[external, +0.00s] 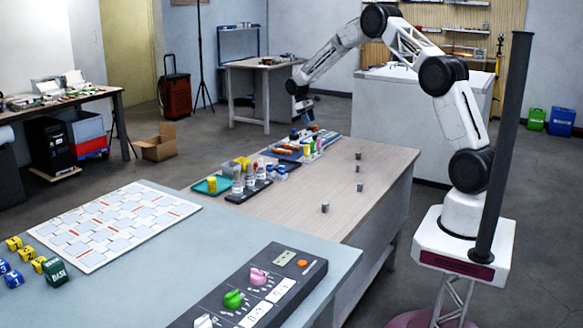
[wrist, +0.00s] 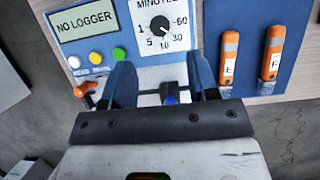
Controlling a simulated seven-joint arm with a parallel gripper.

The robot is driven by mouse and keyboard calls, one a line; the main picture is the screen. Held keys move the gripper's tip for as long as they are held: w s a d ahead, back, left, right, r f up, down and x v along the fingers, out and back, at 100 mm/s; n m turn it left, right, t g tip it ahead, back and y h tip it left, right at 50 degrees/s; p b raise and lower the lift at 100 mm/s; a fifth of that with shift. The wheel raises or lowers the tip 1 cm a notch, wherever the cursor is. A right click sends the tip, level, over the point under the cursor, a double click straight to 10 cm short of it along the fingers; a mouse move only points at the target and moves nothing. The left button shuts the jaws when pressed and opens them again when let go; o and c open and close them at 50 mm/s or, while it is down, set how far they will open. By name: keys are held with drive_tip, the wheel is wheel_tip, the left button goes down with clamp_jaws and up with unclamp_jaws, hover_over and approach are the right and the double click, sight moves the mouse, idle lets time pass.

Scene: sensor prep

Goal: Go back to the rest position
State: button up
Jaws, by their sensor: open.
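My gripper (external: 306,112) hangs from my raised, bent arm above the far end of the wooden table (external: 300,205) in the external view. In the wrist view my gripper's two blue fingers (wrist: 162,78) are spread apart. They overlap the lower edge of a panel with a "NO LOGGER" display (wrist: 83,24) and a minutes dial (wrist: 160,26). A small blue part (wrist: 170,98) shows between the fingers; I cannot tell what it is. Nothing is clearly gripped.
Orange units marked E (wrist: 228,58) and F (wrist: 271,55) lie on a blue board right of my fingers. An orange lever (wrist: 86,92) is close by the left finger. Small grey cubes (external: 325,207) stand on the table. A teal tray (external: 212,184) and bottles stand nearby.

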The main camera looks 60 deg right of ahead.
drive_tip(key=s+a+r+t, duration=0.4)
drive_tip(key=s+a+r, duration=1.8)
drive_tip(key=r, duration=0.3)
drive_tip(key=s+a+r+t, duration=0.15)
drive_tip(key=s+a, duration=0.25)
drive_tip(key=s, duration=0.4)
drive_tip(key=s+a+r, duration=0.3)
drive_tip(key=s+a, duration=0.2)
drive_tip(key=s, duration=0.4)
drive_tip(key=s+a+f+t, duration=0.1)
drive_tip(key=s+a+f, duration=0.1)
drive_tip(key=s, duration=0.7)
drive_tip(key=s+a+f, duration=0.2)
drive_tip(key=s+a, duration=0.1)
drive_tip(key=s, duration=0.6)
drive_tip(key=shift+t, duration=0.35)
idle(0.9)
